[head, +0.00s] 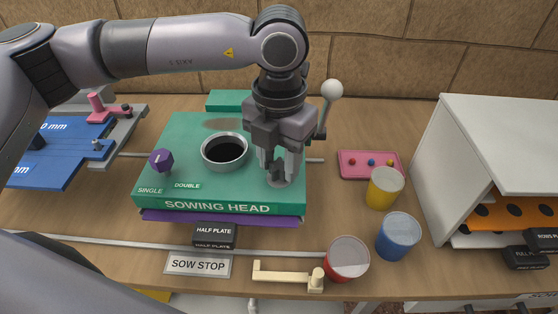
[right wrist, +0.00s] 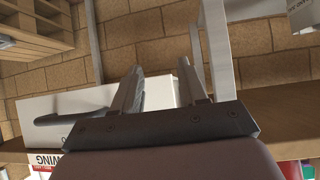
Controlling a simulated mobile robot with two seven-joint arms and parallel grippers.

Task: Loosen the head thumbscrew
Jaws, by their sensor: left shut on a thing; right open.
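The sowing head (head: 217,208) is a green block with a dark round opening, a purple knob (head: 161,161) by the SINGLE and DOUBLE labels, and a lever with a pale ball (head: 331,89) beside it. My left gripper (head: 280,170) points down at the right part of its top and is shut on the head thumbscrew (head: 281,183). The screw is grey and mostly hidden by the fingers; a round base shows around their tips. My right gripper (right wrist: 161,72) is open and empty in the right wrist view, away from the sowing head.
Yellow (head: 385,188), blue (head: 398,235) and red (head: 347,258) cups and a pink tray (head: 370,164) stand right of the head. A white rack (head: 480,150) stands farther right. A SOW STOP plate (head: 198,264) and a cream handle (head: 285,273) lie in front.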

